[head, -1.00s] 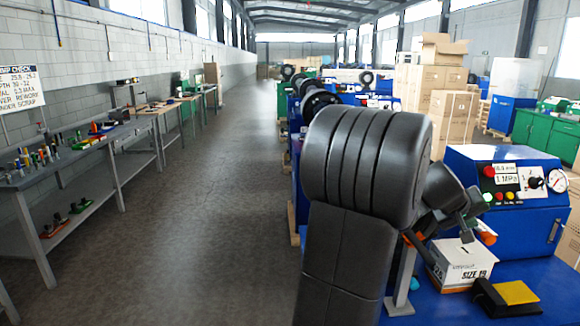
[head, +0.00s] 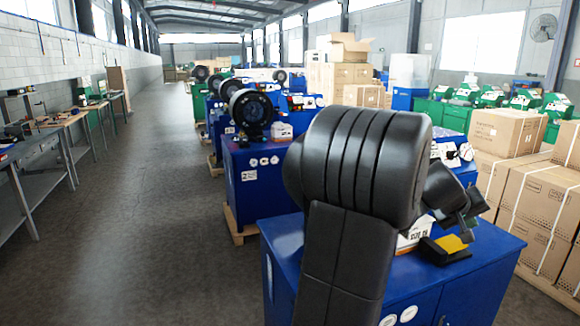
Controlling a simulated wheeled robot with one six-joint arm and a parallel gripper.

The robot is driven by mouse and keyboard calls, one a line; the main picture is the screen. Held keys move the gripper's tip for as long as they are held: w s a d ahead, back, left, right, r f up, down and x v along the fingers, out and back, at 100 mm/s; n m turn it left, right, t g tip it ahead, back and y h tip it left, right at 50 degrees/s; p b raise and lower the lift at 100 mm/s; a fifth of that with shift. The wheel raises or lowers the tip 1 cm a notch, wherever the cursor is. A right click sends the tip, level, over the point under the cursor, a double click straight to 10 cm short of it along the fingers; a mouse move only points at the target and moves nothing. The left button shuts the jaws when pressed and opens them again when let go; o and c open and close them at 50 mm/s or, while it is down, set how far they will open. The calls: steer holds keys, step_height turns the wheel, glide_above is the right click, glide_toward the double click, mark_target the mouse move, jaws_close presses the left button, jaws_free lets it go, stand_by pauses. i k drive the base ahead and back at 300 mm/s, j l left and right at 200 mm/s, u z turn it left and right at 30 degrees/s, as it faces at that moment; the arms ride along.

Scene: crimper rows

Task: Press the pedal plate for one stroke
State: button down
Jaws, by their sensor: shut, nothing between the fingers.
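The pedal plate (head: 452,243) is a yellow pad on a black base. It sits on top of the near blue cabinet (head: 480,270), right of my arm. My gripper (head: 467,222) is dark and points down, above and slightly right of the plate in the picture. It looks shut and empty. A gap appears between its tips and the yellow pad, but I cannot tell their exact distance. My arm hides part of the cabinet top.
A small white carton (head: 413,234) stands left of the pedal, partly behind my arm. Another blue machine (head: 245,175) stands farther back on a pallet. Strapped cartons (head: 530,220) are stacked at right. The aisle (head: 150,230) at left is clear.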

mark_target(451, 244)
steer(key=j+z, duration=0.15)
steer(key=z, duration=0.15)
steer(key=k+j+z, duration=0.1)
steer(key=z, duration=0.15)
steer(key=k+z, duration=0.1)
steer(key=z, duration=1)
steer(key=k+j, duration=0.05)
